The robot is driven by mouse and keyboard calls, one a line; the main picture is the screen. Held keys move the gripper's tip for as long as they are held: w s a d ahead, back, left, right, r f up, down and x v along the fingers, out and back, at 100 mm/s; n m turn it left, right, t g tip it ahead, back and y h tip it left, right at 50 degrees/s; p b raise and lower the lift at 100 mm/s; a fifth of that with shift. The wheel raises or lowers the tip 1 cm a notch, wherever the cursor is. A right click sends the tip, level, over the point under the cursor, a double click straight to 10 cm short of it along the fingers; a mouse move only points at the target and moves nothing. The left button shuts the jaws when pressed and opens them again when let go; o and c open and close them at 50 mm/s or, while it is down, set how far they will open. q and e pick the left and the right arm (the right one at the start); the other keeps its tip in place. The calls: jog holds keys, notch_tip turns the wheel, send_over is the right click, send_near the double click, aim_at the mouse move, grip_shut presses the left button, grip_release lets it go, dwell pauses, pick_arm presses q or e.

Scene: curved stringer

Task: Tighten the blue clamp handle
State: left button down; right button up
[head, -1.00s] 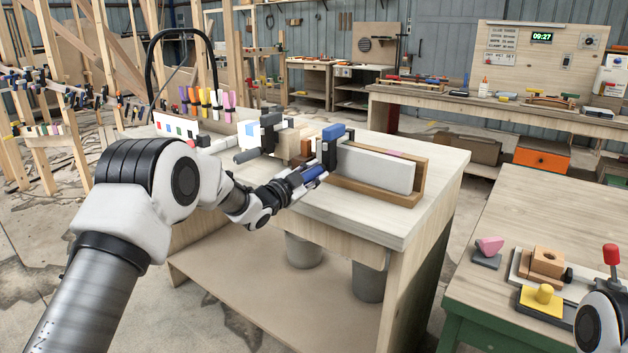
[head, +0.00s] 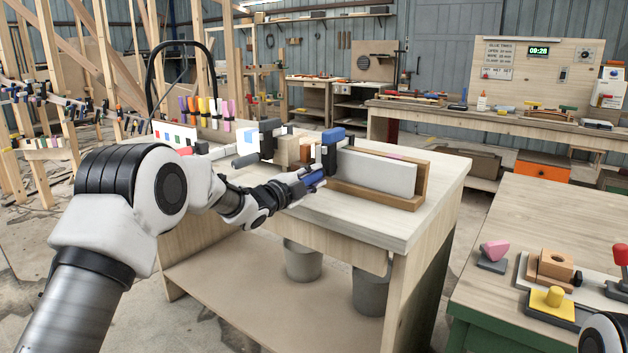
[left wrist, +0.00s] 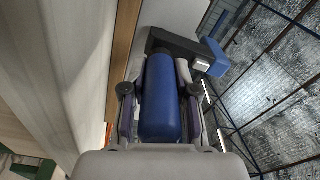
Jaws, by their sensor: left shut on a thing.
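The blue clamp handle (left wrist: 160,98) lies between the fingers of my left gripper (left wrist: 161,110) in the left wrist view, with a finger on each side of it. In the head view my left gripper (head: 306,181) is at the front of the bench, shut on this blue handle (head: 314,178). The clamp's dark bar and blue-capped jaw (head: 333,136) stand just above it, against the end of the white strip (head: 380,172) in its wooden form. The blue-capped part also shows in the left wrist view (left wrist: 216,58). My right gripper is not in view.
A grey-handled clamp (head: 247,160) stands left of the blue one. Grey buckets (head: 303,260) sit on the lower shelf. A green-sided table (head: 520,225) with fixtures is at the right.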

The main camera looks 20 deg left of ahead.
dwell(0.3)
pick_arm(q)
jog(key=c, duration=0.9)
grip_release()
jog(key=shift+o, duration=0.2)
jog(key=v, duration=1.2)
jog(key=b+v, duration=0.1)
jog(key=v, duration=0.3)
jog(key=shift+s, duration=0.45)
